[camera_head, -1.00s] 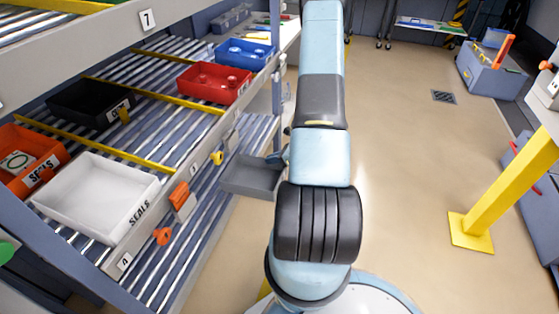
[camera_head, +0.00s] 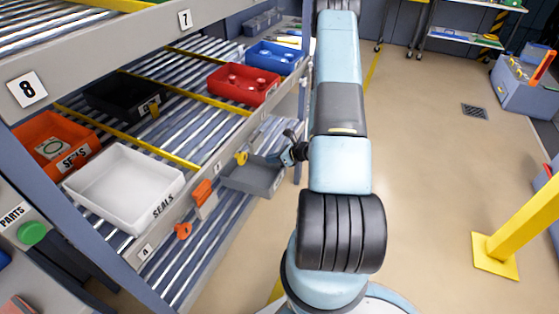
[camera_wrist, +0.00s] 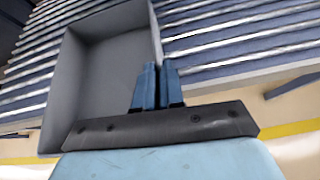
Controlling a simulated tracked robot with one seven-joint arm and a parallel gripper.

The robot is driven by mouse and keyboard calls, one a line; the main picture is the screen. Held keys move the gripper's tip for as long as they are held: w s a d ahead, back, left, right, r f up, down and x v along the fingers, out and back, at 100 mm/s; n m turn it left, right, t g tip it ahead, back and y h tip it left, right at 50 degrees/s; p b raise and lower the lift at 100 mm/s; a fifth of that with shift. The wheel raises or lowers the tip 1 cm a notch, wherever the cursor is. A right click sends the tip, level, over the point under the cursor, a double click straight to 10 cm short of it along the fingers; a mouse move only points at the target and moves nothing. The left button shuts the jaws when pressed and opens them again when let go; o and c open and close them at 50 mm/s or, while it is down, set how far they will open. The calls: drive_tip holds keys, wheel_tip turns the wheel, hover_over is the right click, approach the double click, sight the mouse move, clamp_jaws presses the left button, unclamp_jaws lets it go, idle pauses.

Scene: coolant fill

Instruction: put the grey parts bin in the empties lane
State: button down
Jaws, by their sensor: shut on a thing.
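The grey parts bin (camera_head: 250,179) is an open, empty tray at the front of the rack, beside the lower roller lanes (camera_head: 205,243) in the head view. My gripper (camera_head: 283,158) is shut on its right wall. In the wrist view the blue fingers (camera_wrist: 157,78) pinch the wall of the bin (camera_wrist: 105,75), with roller lanes behind it. I cannot tell whether the bin touches the rollers. No label for the empties lane is readable.
The upper shelf holds a white bin (camera_head: 120,190), an orange bin (camera_head: 55,142), a black bin (camera_head: 122,97), a red bin (camera_head: 242,86) and a blue bin (camera_head: 274,57). A yellow post (camera_head: 515,235) stands at right. The floor between is clear.

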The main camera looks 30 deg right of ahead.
sight(249, 154)
drive_tip(key=w+a, duration=0.2)
drive_tip(key=w, duration=0.1)
drive_tip(key=w+a+f, duration=0.1)
drive_tip(key=w+a, duration=0.3)
drive_tip(key=w, duration=0.1)
drive_tip(key=shift+w+a+f, duration=0.1)
drive_tip(key=shift+w+f, duration=0.05)
drive_tip(key=shift+w, duration=0.15)
drive_tip(key=shift+w+a+f, duration=0.15)
drive_tip(key=shift+w, duration=0.05)
drive_tip(key=shift+s+f, duration=0.15)
drive_tip(key=shift+f, duration=1.1)
drive_tip(key=c, duration=1.2)
unclamp_jaws()
drive_tip(key=shift+o, duration=0.2)
drive_tip(key=shift+r, duration=3.5)
